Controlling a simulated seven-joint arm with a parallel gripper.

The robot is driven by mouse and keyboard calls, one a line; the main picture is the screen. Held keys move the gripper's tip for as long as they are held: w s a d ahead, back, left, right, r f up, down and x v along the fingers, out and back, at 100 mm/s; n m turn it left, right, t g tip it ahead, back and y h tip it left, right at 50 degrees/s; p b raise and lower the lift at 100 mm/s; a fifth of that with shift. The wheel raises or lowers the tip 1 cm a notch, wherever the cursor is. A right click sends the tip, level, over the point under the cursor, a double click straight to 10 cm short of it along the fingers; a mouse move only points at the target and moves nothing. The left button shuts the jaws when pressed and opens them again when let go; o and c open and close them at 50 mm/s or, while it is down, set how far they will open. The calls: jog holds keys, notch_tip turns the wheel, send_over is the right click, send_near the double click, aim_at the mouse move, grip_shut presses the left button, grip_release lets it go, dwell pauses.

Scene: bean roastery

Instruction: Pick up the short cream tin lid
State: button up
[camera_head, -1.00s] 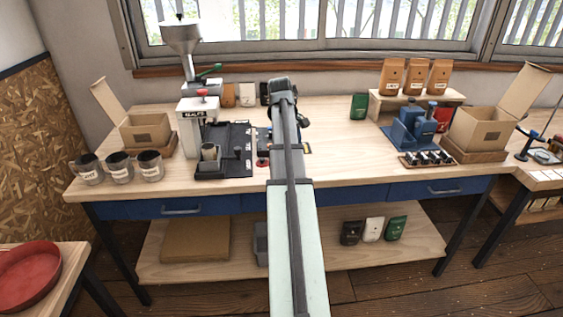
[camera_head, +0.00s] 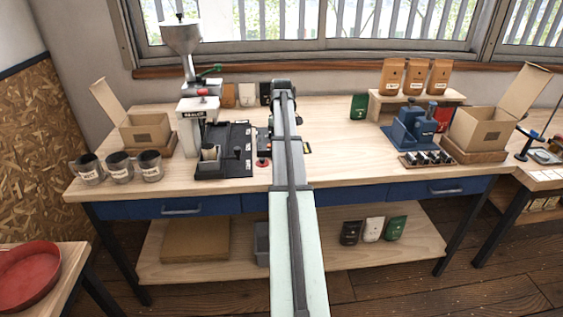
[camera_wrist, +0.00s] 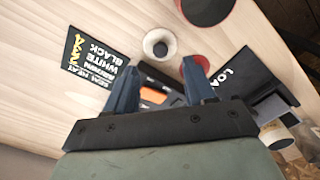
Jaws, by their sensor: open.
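My gripper (camera_wrist: 159,68) is open and empty, its two blue fingers pointing at the table in the wrist view. A small round cream piece with a dark centre (camera_wrist: 159,43) lies on the wood just beyond the fingertips, roughly in line with the gap between them. It looks like the short cream tin lid, but I cannot be sure. It is apart from the fingers. In the head view my arm hides that spot, and the fingers are hidden too.
A black label card (camera_wrist: 97,55) lies left of the cream piece; red round things (camera_wrist: 205,10) are at its right. A dark tray (camera_head: 237,160) by the grinder (camera_head: 193,110) holds a cream cylinder (camera_head: 209,153).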

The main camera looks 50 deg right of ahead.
jog(key=shift+f, duration=3.25)
grip_shut()
